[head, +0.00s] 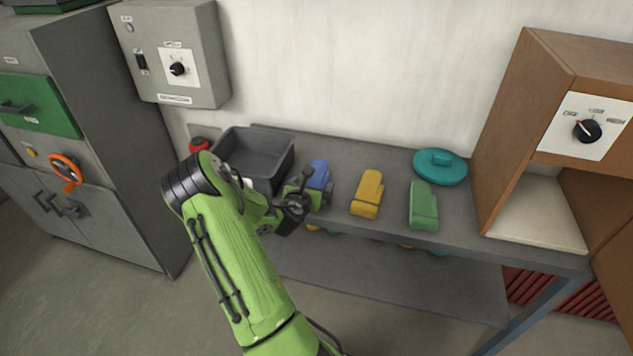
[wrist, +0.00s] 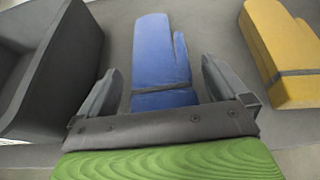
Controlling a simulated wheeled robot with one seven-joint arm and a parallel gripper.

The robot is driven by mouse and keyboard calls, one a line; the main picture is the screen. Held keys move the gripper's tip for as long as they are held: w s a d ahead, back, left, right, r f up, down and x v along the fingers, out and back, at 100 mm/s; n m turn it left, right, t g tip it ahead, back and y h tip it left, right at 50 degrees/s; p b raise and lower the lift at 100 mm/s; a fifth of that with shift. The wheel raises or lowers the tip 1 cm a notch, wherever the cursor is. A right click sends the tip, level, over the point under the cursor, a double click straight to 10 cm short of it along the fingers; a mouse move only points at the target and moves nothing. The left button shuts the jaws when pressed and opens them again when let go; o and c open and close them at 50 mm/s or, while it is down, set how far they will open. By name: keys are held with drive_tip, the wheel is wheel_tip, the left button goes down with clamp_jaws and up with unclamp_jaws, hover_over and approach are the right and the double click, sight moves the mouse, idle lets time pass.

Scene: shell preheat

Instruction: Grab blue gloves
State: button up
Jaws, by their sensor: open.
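The blue gloves (head: 319,174) lie on the grey shelf top, between a dark bin and the yellow gloves. In the wrist view the blue gloves (wrist: 160,58) are a folded bundle with a dark band, pointing away from me. My gripper (wrist: 163,85) is open, with one finger at each side of the near end of the blue gloves. There is a gap at both sides. In the head view my gripper (head: 303,196) is at the shelf's front edge and hides part of the blue gloves.
The dark bin (head: 231,141) stands close on the left. The yellow gloves (head: 368,193) lie to the right, then green gloves (head: 423,206) and a teal round lid (head: 440,167). A brown wooden cabinet (head: 522,110) stands at the right end. A grey control box (head: 176,52) hangs on the wall.

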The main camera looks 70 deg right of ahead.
drive_tip(key=shift+x, duration=1.15)
drive_tip(key=shift+a, duration=0.1)
drive_tip(key=c, duration=1.1)
drive_tip(key=shift+o, duration=0.2)
wheel_tip(320, 180, up, 10)
drive_tip(key=p, duration=0.3)
drive_tip(key=shift+p, duration=0.4)
